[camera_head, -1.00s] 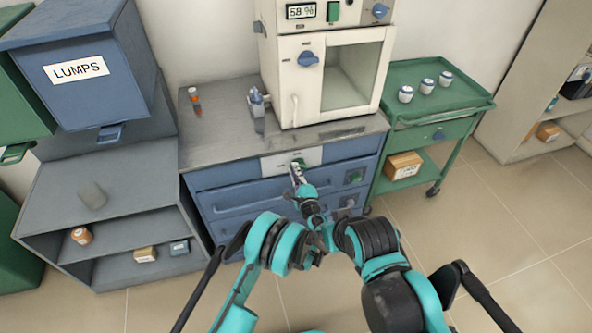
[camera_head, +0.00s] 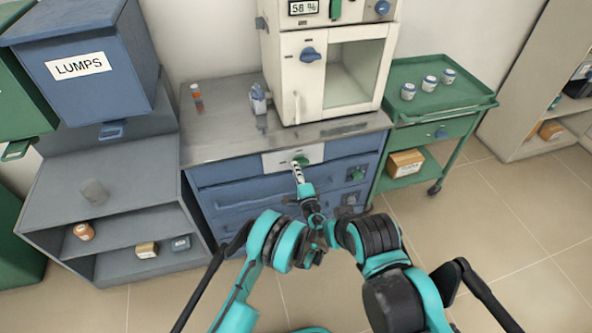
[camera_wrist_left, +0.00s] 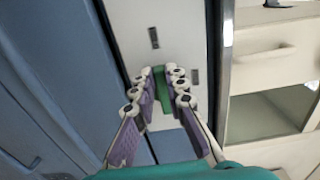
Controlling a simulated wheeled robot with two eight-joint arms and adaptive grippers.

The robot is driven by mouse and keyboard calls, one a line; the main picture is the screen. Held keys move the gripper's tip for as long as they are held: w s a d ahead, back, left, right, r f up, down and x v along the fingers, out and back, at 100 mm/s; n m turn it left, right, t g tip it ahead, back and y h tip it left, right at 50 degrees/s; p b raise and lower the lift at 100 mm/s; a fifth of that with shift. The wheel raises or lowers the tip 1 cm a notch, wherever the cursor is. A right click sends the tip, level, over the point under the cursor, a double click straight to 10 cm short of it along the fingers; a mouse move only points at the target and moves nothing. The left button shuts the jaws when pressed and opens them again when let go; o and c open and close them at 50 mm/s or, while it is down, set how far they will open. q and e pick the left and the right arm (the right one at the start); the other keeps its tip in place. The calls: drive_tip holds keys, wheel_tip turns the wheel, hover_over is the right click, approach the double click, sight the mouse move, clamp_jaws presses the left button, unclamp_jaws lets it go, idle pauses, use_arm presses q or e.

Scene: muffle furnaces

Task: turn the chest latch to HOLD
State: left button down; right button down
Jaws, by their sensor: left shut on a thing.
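The chest is the blue drawer cabinet (camera_head: 235,200) with a grey metal top. A white plate (camera_head: 276,162) on its upper front carries the green latch (camera_head: 301,160). My left gripper (camera_head: 298,169) reaches up to the plate from below. In the left wrist view my left gripper (camera_wrist_left: 161,88) has its two rows of finger pads on either side of the green latch (camera_wrist_left: 159,78), shut on it. The latch is partly hidden by the fingers. Small dark marks show on the white plate (camera_wrist_left: 140,30), too small to read.
A white furnace (camera_head: 310,85) and a small grey-blue bottle (camera_head: 259,99) stand on the chest. A green cart (camera_head: 440,90) with several jars is at right. A grey shelf unit (camera_head: 100,200) and a blue LUMPS bin (camera_head: 80,66) are at left. The right floor is clear.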

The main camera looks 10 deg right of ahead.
use_arm(q)
drive_tip(key=c, duration=1.5)
unclamp_jaws()
drive_tip(key=shift+c, duration=0.2)
wheel_tip(320, 180, up, 10)
